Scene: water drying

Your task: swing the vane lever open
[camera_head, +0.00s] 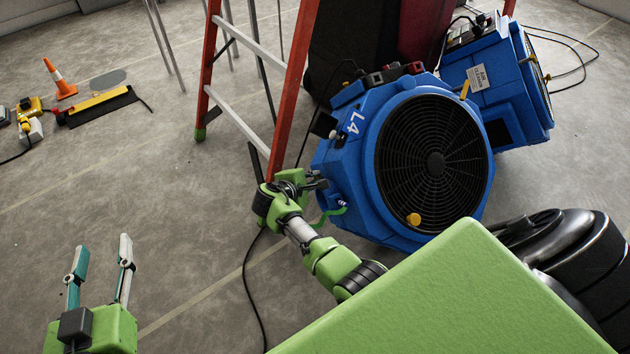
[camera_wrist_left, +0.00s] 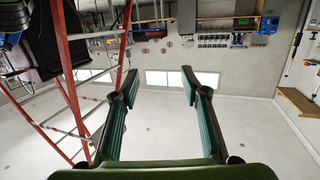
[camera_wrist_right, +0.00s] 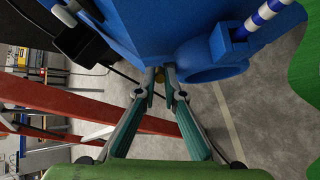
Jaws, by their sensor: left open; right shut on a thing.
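A blue air mover marked L4 (camera_head: 354,126) stands on the floor, its round black grille facing me. My right gripper (camera_head: 318,182) is at its left side, low down. Most of the lever is hidden by the fingers and the blue housing (camera_wrist_right: 150,25). My left gripper (camera_head: 100,252) is open and empty over bare floor at lower left; its spread fingers show in the left wrist view (camera_wrist_left: 160,82).
A red-orange stepladder (camera_head: 292,95) stands right behind my right gripper. A second blue machine (camera_head: 495,85) is at the back right. A black cable (camera_head: 247,280) lies on the floor. An orange cone (camera_head: 58,78) stands far left. The floor at left is mostly clear.

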